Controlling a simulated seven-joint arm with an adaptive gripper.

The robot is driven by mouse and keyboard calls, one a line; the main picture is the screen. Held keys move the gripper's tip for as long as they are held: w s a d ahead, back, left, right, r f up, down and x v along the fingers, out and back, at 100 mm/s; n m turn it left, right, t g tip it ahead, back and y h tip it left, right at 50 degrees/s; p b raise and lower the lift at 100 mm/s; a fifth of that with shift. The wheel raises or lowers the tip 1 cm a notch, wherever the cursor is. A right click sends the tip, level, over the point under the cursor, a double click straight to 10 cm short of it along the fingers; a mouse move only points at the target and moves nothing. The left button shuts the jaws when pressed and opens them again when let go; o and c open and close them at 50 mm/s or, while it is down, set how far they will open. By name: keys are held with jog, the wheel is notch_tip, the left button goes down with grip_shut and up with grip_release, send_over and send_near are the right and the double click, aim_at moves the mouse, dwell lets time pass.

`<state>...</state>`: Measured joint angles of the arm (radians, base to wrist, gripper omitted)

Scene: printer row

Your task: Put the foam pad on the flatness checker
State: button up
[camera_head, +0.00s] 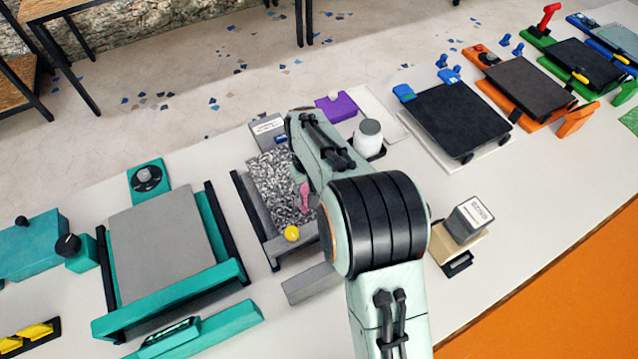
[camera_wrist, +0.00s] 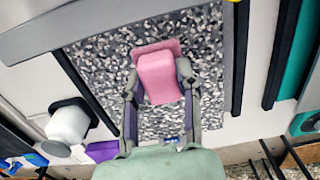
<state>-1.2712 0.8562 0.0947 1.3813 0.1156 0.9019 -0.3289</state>
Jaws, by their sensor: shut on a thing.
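A pink block with a wider pink plate at one end, which looks like the foam pad (camera_wrist: 160,78), is between the fingers of my gripper (camera_wrist: 158,84) in the wrist view. The gripper is shut on it. Pink also shows beside my arm in the head view (camera_head: 305,197); the gripper itself is mostly hidden there. The pad is over a black-and-white speckled plate (camera_wrist: 105,62), also seen in the head view (camera_head: 268,176). I cannot tell whether it touches the plate. No device is readably marked as the flatness checker; a grey labelled box on a tan base (camera_head: 469,219) stands to the right.
A teal machine with a grey bed (camera_head: 160,250) stands left. Machines with dark beds, including a blue-cornered one (camera_head: 455,115) and an orange one (camera_head: 530,82), stand right. A white jar (camera_head: 369,138) and purple block (camera_head: 335,108) are behind my arm. Bare tabletop lies at front right.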

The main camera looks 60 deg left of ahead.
aim_at(308, 190)
jog(key=shift+a+f, duration=0.2)
jog(key=shift+f, duration=0.05)
jog(key=shift+w+a+f, duration=0.1)
jog(key=shift+f, duration=1.55)
jog(key=shift+f, duration=0.1)
jog(key=o, duration=0.9)
jog(key=shift+o, duration=0.2)
notch_tip(308, 190, up, 12)
jog(key=shift+r, duration=0.15)
